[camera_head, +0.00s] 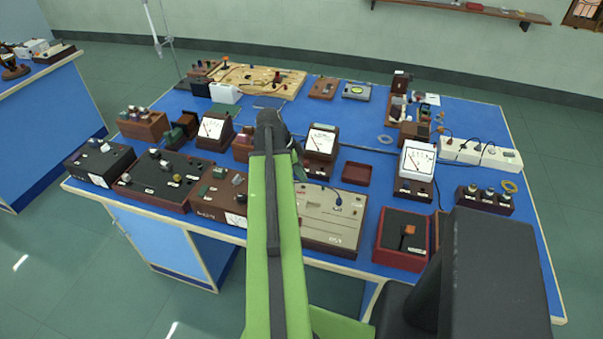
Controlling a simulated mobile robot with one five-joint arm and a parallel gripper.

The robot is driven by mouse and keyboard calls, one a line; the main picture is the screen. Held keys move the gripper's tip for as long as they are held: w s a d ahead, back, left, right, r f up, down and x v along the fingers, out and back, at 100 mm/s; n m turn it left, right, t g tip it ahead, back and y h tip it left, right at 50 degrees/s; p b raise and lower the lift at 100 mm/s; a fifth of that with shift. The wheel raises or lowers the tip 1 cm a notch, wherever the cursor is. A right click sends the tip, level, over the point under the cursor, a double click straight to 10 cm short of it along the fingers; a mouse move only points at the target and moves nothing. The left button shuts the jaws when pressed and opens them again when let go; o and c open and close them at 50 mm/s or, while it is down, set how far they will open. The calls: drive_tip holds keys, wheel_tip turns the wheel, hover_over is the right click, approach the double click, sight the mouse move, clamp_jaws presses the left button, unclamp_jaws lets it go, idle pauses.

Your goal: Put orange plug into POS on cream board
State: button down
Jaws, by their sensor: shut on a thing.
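The cream board (318,228) lies at the front middle of the near bench, partly behind my green arm. A dark blue plug-like piece with a dark lead stands on its upper part. Its labels are too small to read, so I cannot pick out POS. An orange-topped piece (409,230) stands on a black panel in a red box, right of the board. I cannot tell if it is the orange plug. My gripper (298,167) is above the bench behind the board, mostly hidden by my arm. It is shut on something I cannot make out.
White-faced meters (321,140) (417,160) stand behind and right of the board. A small dark red tray (355,173) sits between them. Dark boxes (160,178) crowd the left front. A white power strip (480,153) lies at right. Clear blue surface shows around the middle.

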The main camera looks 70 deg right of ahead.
drive_tip(key=shift+f+b, duration=1.6)
drive_tip(key=shift+f, duration=0.3)
drive_tip(key=c, duration=1.2)
unclamp_jaws()
drive_tip(key=shift+c, duration=0.2)
drive_tip(key=p+v, duration=1.6)
drive_tip(key=v, duration=0.1)
drive_tip(key=shift+r, duration=0.2)
drive_tip(key=shift+w, duration=0.15)
